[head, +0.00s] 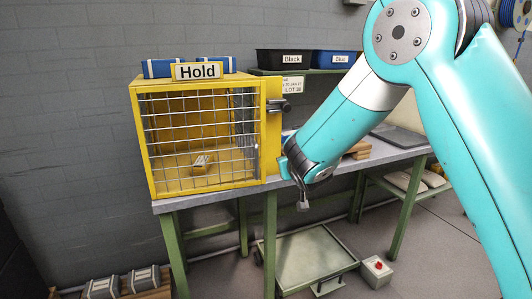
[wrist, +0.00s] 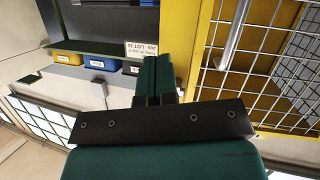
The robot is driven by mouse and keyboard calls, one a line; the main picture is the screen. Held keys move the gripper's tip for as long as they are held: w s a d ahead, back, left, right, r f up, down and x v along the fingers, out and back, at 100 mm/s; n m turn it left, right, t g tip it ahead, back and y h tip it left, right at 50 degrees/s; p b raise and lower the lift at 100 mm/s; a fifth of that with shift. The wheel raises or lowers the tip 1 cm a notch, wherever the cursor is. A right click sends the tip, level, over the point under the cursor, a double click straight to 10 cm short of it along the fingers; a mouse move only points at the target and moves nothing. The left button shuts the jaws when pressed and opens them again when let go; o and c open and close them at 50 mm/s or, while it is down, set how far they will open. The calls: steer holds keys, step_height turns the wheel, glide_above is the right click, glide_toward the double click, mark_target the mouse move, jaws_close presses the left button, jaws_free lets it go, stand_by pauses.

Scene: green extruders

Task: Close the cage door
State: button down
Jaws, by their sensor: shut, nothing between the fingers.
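The yellow cage (head: 160,194) stands on the bench with a "Hold" sign on top. Its wire mesh door (head: 190,125) spans the front and looks nearly flush with the frame; I cannot tell whether a gap remains. A vertical handle (head: 257,160) is at the door's right side; it also shows in the wrist view (wrist: 235,35). A dark latch (head: 285,106) is on the yellow right post. My gripper (wrist: 157,62) is shut and empty, with its green fingers together. In the head view my arm's end is just right of the post, low down; its fingertips are hard to make out.
A small yellow and white block (head: 202,163) lies inside the cage. A black bin (head: 283,60) and a blue bin (head: 333,62) sit on a shelf behind. Wooden pieces (head: 358,149) lie on the bench. A cart (head: 305,258) stands beneath. The floor in front is partly clear.

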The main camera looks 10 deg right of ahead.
steer(key=s+a+r+t+y+b, duration=0.1)
steer(key=s+a+r+t+y, duration=0.1)
steer(key=s+a+t, duration=0.2)
steer(key=p, duration=0.7)
glide_toward(263, 139)
steer(key=shift+m+y, duration=0.3)
steer(key=w, duration=0.7)
steer(key=shift+w, duration=0.3)
steer(key=shift+d, duration=0.1)
